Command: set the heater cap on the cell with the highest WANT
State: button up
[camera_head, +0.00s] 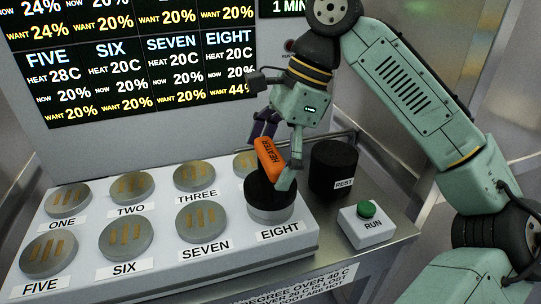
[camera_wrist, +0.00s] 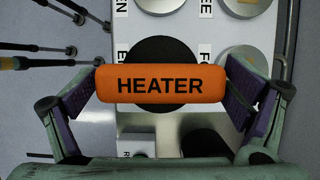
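The heater cap (camera_head: 262,195), a black round cap with an orange handle marked HEATER, sits over the grey cell EIGHT (camera_head: 271,214) at the front right of the white block. It also shows in the wrist view (camera_wrist: 160,84). My gripper (camera_head: 274,157) is above it, with one finger at each end of the handle, apparently touching; the fingers look shut on it. The cap looks level on the cell; its contact underneath is hidden. On the screen (camera_head: 140,70), EIGHT reads WANT 44%, the highest readable; part of the top row is cut off.
Cells ONE, TWO, THREE, FIVE, SIX and SEVEN stand uncapped on the block (camera_head: 165,267). Another at the back right is partly hidden. A black REST stand (camera_head: 333,165) and a RUN box with a green button (camera_head: 366,209) stand to the right.

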dwell(0.3)
jog(key=v, duration=1.2)
jog(key=shift+r, duration=0.2)
